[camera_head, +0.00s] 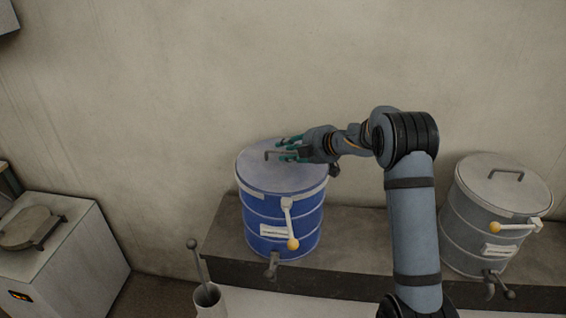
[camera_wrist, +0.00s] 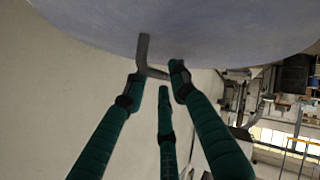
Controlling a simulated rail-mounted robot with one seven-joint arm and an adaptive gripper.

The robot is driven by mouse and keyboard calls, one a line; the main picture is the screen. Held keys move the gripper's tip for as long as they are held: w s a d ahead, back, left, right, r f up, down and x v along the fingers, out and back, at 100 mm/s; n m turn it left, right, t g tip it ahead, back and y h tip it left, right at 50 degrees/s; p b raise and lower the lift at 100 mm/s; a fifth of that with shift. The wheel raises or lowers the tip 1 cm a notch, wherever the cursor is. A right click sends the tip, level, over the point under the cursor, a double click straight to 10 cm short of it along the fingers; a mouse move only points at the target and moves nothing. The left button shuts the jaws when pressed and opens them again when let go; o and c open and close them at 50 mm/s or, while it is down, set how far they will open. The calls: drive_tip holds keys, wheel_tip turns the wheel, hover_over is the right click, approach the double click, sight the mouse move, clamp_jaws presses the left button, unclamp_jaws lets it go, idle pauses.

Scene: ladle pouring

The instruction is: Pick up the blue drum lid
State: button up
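The blue drum (camera_head: 262,219) stands on the ledge with its flat greyish-blue lid (camera_head: 262,180) on top. The lid's dark bar handle (camera_head: 270,155) stands up from it. My gripper (camera_head: 282,149) reaches in from the right, just above the lid at the handle. Its teal fingers are spread, with the handle between them. In the wrist view the lid (camera_wrist: 190,30) fills the top, upside down. The handle (camera_wrist: 143,55) reaches down between the open fingertips (camera_wrist: 160,80). I cannot tell whether any finger touches it.
A grey lidded drum (camera_head: 487,235) stands to the right on the same ledge (camera_head: 345,235). The wall is close behind. A white box-like unit (camera_head: 75,250) stands at left. A ladle-like rod (camera_head: 197,265) stands in a white holder (camera_head: 209,300) at the front.

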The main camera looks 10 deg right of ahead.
drive_tip(key=x, duration=0.2)
drive_tip(key=shift+w+a+f, duration=0.1)
drive_tip(key=shift+w+a, duration=0.1)
drive_tip(key=shift+s+d, duration=0.1)
drive_tip(key=shift+s, duration=0.1)
drive_tip(key=shift+w, duration=0.1)
drive_tip(key=c, duration=0.4)
clamp_jaws()
